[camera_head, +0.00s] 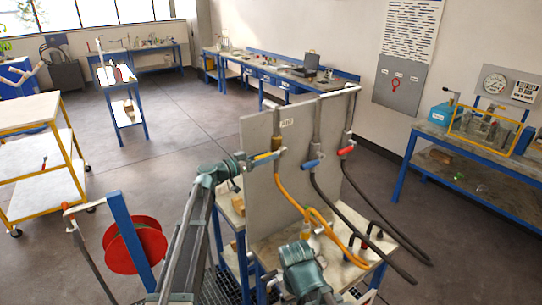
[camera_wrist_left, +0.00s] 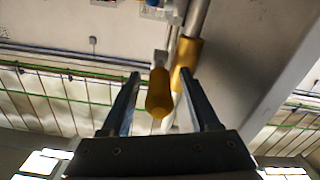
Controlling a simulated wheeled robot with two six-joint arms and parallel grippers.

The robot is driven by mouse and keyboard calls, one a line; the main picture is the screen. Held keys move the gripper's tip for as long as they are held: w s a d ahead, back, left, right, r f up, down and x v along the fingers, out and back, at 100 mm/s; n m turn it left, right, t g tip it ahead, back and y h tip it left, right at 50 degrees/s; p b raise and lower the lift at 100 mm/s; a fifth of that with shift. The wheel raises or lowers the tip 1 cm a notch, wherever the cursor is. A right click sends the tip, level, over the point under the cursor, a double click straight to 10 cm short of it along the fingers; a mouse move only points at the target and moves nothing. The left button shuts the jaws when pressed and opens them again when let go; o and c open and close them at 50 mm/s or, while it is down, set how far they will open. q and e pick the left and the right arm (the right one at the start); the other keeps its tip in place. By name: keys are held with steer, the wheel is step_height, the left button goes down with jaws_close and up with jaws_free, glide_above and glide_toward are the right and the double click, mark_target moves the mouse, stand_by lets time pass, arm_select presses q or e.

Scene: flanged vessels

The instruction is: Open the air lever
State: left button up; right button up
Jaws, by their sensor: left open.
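A yellow lever handle (camera_wrist_left: 160,95) lies between the two fingers of my left gripper (camera_wrist_left: 160,76) in the left wrist view. The fingers are apart, with a gap on each side of the handle. In the head view my left gripper (camera_head: 257,160) is at the yellow-handled valve at the left of an upright grey panel (camera_head: 262,190); its fingertips partly cover the lever. A blue lever (camera_head: 313,162) and a red lever (camera_head: 346,150) are on pipes to the right. My right arm shows at the bottom middle; its gripper's fingers cannot be made out.
A yellow hose (camera_head: 290,196) and dark hoses (camera_head: 345,212) hang from the valves in front of the panel. A red reel (camera_head: 135,245) stands at lower left. A workbench (camera_head: 470,155) is at the right. Open floor lies behind the panel.

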arm_select(q)
steer(key=shift+x, duration=1.05)
jaws_close()
stand_by(0.7)
